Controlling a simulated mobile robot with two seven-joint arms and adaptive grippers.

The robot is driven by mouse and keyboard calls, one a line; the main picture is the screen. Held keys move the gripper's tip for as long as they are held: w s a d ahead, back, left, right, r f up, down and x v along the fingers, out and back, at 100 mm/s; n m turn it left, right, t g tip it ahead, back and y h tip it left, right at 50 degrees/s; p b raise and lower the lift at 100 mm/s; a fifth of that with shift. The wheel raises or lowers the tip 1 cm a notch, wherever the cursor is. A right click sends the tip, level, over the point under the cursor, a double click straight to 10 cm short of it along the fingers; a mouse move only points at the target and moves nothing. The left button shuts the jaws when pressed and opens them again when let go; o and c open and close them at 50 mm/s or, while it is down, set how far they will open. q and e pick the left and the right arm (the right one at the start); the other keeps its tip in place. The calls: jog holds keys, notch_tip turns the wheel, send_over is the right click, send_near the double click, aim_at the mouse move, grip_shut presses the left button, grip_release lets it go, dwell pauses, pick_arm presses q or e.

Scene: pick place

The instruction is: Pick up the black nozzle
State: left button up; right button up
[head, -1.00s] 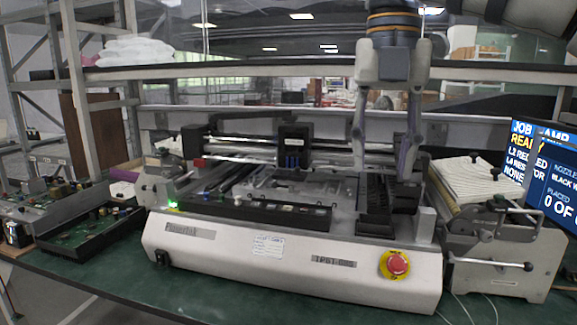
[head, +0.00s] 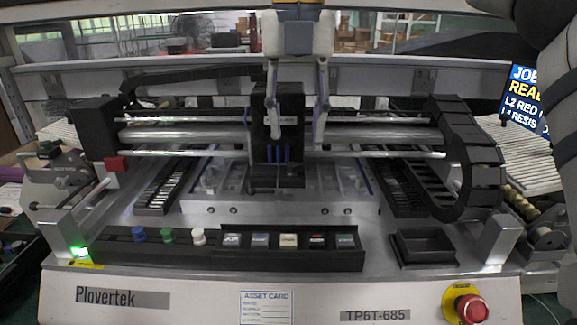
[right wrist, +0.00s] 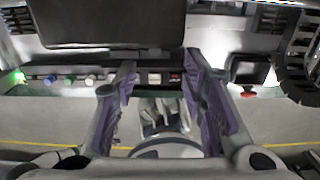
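A dark nozzle rack (head: 215,253) lies along the machine's front. Blue (head: 139,234), green (head: 168,236) and white (head: 198,236) nozzles stand upright at its left part. I cannot make out a black nozzle against the dark rack. My right gripper (head: 296,138) hangs from the top, fingers pointing down and apart, in front of the machine's black head in the picture. In the right wrist view its fingers (right wrist: 160,75) are spread with nothing between them; the rack's coloured nozzles show left of them. My left gripper is not in view.
The black machine head (head: 268,170) stands on a rail across the machine. Right of the rack is an empty black tray (head: 425,246). A red stop button (head: 470,308) is at front right, a screen (head: 525,100) at far right. A coiled cable chain (head: 470,160) stands at right.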

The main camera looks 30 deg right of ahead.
aim_at(292, 164)
jog(key=f, duration=0.6)
jog(key=shift+w+a+f, duration=0.2)
jog(key=shift+w+f, duration=0.05)
jog(key=shift+w, duration=0.05)
jog(key=c, duration=0.9)
